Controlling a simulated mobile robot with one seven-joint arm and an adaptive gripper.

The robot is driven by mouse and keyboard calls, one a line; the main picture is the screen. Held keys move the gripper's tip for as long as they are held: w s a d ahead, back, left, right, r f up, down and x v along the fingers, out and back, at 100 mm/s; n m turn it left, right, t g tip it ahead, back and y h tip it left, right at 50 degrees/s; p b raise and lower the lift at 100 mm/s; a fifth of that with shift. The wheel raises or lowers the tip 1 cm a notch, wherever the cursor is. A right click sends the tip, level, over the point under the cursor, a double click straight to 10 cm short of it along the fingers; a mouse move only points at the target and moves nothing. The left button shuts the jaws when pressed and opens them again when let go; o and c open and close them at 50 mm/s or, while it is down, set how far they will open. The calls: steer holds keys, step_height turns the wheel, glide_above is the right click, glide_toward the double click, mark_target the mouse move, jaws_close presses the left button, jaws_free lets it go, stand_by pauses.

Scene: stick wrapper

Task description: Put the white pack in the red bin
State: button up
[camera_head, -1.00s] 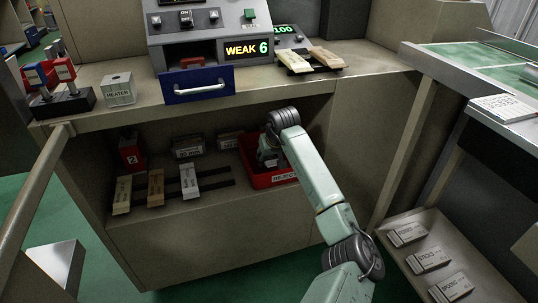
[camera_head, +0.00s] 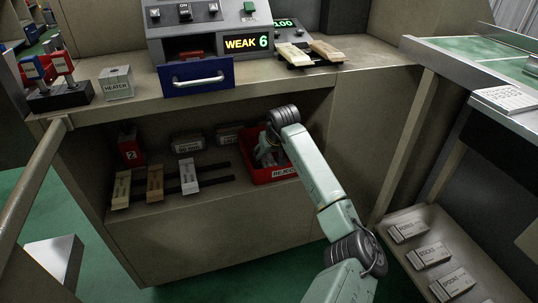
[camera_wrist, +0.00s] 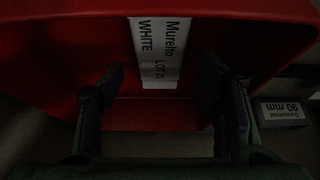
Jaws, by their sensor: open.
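A white pack (camera_wrist: 157,55) lettered "Murello WHITE" is inside the red bin, against its red surface, in the wrist view. The red bin (camera_head: 275,175), marked with a partly hidden word, stands on the lower shelf in the head view. My gripper (camera_wrist: 160,100) is open, its two fingers apart over the bin with the pack's lower end between and beyond them. In the head view, my gripper (camera_head: 267,152) is down in the bin, partly hidden by my arm. I cannot tell whether the fingers touch the pack.
A whitish pack (camera_head: 188,176), a brown pack (camera_head: 155,183) and a cream pack (camera_head: 121,190) lie left of the bin on dark rails. A dark red box (camera_head: 130,148) stands behind them. The counter overhangs the shelf. Labelled boxes (camera_head: 428,254) lie at lower right.

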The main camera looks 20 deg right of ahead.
steer(key=shift+r+p, duration=0.5)
steer(key=v, duration=1.2)
stand_by(0.8)
